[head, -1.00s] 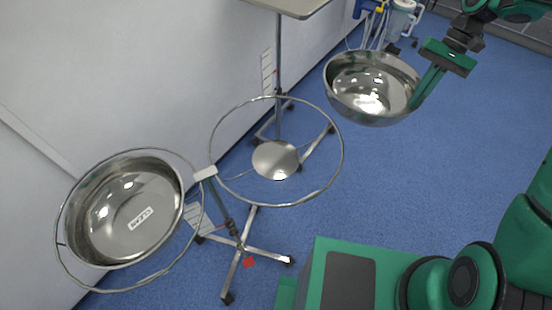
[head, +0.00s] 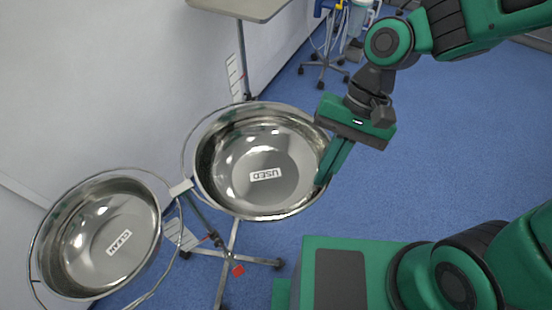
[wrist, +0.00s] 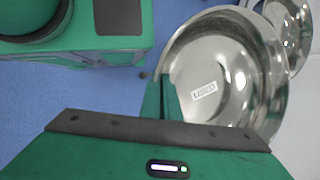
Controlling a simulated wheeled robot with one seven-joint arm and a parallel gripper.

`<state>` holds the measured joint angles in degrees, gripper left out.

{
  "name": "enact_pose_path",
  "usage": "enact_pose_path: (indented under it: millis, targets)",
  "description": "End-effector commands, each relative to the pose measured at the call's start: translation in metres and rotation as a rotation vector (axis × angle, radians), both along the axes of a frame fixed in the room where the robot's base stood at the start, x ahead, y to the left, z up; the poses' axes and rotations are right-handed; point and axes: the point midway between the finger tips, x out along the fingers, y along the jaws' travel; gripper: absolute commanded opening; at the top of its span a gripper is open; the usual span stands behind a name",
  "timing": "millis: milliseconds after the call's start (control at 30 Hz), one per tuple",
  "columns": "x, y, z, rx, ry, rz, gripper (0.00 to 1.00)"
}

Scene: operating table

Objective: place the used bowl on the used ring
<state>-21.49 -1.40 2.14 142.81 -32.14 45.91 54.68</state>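The used bowl (head: 235,180), shiny steel with a USED label inside, is at the middle of the head view, directly over the used ring (head: 184,160). Only a thin arc of that ring shows along the bowl's left side; the bowl hides the rest. I cannot tell whether the bowl touches the ring. My gripper (head: 322,181) is shut on the bowl's right rim. In the wrist view the fingers (wrist: 168,100) meet the near wall of the used bowl (wrist: 225,70).
The clean bowl (head: 90,240), labelled CLEAN, sits in the left ring (head: 36,245) of the same stand. A small table (head: 240,8) stands behind, and a wheeled stand (head: 325,62) is farther back. The white wall is close on the left. Blue floor is open at right.

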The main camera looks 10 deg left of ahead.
Motion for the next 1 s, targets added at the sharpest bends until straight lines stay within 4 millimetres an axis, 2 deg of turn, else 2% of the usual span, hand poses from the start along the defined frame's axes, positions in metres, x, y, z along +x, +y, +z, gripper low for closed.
enact_pose_path:
  millis: [600,867,1000]
  targets:
    - [0.082,0.050,-0.058,0.000,0.001,0.004,0.00]
    - [0.092,0.057,-0.068,0.000,0.000,0.005,0.00]
    - [0.092,0.057,-0.084,-0.001,0.001,0.004,0.00]
